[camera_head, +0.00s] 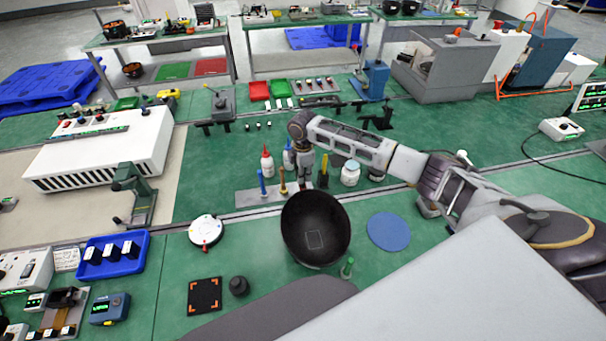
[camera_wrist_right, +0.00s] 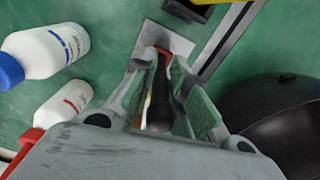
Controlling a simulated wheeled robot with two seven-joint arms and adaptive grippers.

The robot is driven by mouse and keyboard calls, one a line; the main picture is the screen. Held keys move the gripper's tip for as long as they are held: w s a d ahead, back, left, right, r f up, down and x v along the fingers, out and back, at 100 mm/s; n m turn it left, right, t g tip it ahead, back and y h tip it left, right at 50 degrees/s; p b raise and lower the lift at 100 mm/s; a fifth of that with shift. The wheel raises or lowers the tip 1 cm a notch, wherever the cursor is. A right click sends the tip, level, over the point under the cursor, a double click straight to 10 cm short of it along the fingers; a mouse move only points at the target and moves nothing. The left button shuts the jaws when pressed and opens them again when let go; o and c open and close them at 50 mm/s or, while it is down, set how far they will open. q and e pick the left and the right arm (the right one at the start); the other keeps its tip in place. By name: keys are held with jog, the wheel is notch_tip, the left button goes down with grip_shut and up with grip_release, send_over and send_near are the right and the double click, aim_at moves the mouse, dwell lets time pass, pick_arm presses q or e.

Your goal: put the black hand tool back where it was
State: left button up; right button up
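The black hand tool (camera_wrist_right: 160,98) sits between the two fingers of my right gripper (camera_wrist_right: 160,70), and it has a red part at its far end. The fingers look closed around it. In the camera_head view my right gripper (camera_head: 303,178) points down over the grey tool plate (camera_head: 247,198), where the held tool is largely hidden by the fingers. The plate also shows in the right wrist view (camera_wrist_right: 178,40); I cannot tell whether the tool touches it. A blue tool (camera_head: 262,183) and a yellow tool (camera_head: 283,183) stand upright to the left. My left gripper is not visible.
A large black bowl (camera_head: 315,230) is in front. A blue disc (camera_head: 389,231) lies to its right.

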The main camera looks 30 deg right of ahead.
jog(key=shift+o, duration=1.2)
jog(key=shift+r, duration=0.1)
notch_tip(320, 180, up, 12)
jog(key=shift+r+b, duration=0.1)
jog(key=shift+b, duration=0.65)
